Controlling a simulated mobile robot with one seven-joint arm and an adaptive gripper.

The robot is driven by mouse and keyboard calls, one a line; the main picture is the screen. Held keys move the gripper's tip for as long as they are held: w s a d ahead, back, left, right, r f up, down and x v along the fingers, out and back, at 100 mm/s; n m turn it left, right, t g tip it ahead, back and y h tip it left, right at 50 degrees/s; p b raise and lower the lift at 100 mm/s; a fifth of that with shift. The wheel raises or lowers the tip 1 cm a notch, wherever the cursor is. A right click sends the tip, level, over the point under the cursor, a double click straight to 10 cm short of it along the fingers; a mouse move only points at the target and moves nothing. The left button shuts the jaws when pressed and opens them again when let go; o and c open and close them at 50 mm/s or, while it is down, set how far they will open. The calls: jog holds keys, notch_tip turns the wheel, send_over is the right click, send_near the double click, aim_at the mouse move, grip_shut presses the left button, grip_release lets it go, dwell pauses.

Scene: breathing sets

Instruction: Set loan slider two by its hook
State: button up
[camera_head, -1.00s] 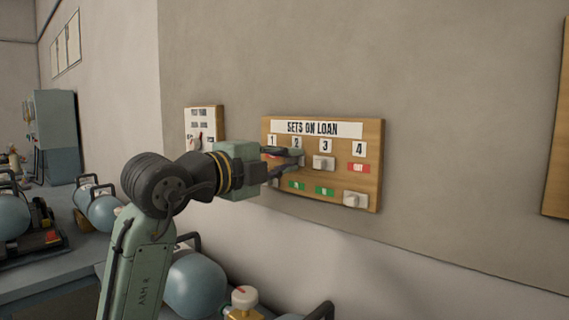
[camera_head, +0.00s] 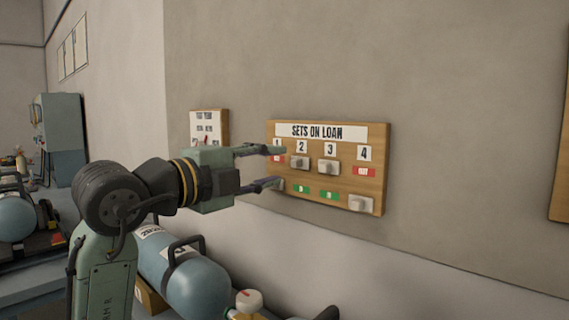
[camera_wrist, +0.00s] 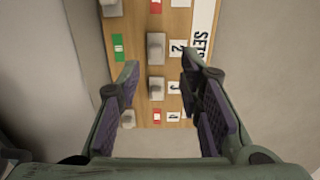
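The wooden "SETS ON LOAN" board (camera_head: 340,185) is on the wall, with numbered sliders. Slider two (camera_head: 299,163), a pale block, sits high in its column under the "2" label, with a green label (camera_head: 301,189) showing below it. In the wrist view, slider two (camera_wrist: 155,48) is in the gap beyond the fingers, touched by neither. I cannot make out a hook on it. My gripper (camera_head: 272,167) is open and empty, in front of the board's left side; it also shows in the wrist view (camera_wrist: 160,85).
Slider three (camera_head: 328,167) is also high, beside slider two. Slider four (camera_head: 360,203) is low, with a red label above. Slider one (camera_head: 277,184) is low and partly hidden by my finger. A smaller board (camera_head: 209,126) hangs to the left.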

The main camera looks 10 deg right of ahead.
jog(key=v, duration=0.6)
